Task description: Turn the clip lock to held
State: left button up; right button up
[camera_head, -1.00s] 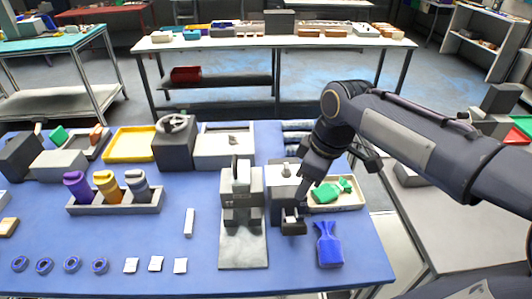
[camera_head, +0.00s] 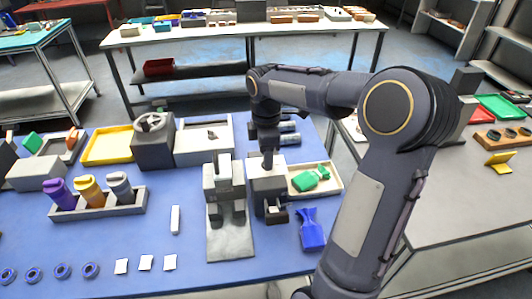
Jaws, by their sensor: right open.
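My right gripper (camera_head: 268,161) points down over the top of a grey box-shaped device (camera_head: 266,183) on the blue table. Its fingers are small and dark here, and whether they touch the device is hard to tell. The device has a dark bracket (camera_head: 276,212) at its front. No part is clearly readable as the clip lock; it may be on this device, partly hidden by the gripper. A grey press-like stand (camera_head: 224,183) stands just left of it. My left gripper is not in view.
A blue bag (camera_head: 312,232) lies right of the device, and a tray (camera_head: 333,179) with a green bag (camera_head: 307,180) lies behind it. A dark box with a round knob (camera_head: 153,145) and a rack of bottles (camera_head: 125,205) stand left.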

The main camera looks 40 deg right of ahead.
jog(key=shift+f, duration=0.2)
jog(key=c, duration=1)
